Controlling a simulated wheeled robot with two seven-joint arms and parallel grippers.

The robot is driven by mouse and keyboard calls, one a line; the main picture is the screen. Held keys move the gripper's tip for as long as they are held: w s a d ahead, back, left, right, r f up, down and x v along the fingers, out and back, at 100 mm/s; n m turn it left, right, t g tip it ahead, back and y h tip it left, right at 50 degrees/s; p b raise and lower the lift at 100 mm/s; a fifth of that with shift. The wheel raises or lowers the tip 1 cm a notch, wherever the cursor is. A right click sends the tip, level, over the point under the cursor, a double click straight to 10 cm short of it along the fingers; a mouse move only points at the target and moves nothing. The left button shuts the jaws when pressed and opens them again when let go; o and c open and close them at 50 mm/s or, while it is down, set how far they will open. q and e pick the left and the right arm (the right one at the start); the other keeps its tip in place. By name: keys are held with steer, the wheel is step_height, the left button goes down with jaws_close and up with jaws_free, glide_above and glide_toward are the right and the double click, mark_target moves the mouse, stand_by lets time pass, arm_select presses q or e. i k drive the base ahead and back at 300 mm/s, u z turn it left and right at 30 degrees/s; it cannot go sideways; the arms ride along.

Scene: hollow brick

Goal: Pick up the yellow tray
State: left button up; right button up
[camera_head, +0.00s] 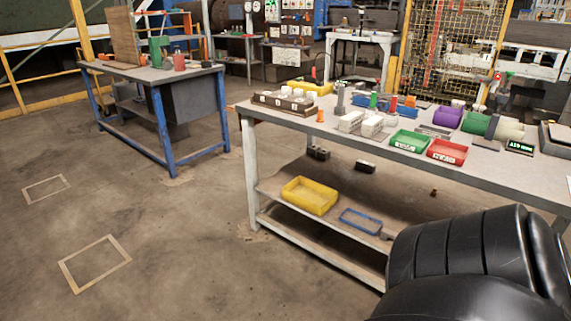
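A yellow tray (309,195), open and shallow, sits on the lower shelf of the grey workbench (240,110), toward its left end. It looks empty. Another yellow, tray-like thing (318,88) lies on the bench top at the back left, partly hidden by the things in front of it. From here I cannot tell its full shape. Neither of my grippers is in view, and nothing touches the tray on the shelf.
A blue tray (361,221) lies right of the shelf's yellow tray. Green (409,141) and red (447,151) trays stand on the bench top. A large black ribbed shape (470,260) fills the lower right. A blue-legged table (155,75) stands left. The floor between is clear.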

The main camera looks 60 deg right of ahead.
mark_target(316, 198)
steer(key=z, duration=0.05)
steer(key=i, duration=2.05)
steer(key=z, duration=1.7)
steer(key=i, duration=1.05)
steer(key=z, duration=0.95)
steer(key=i, duration=1.45)
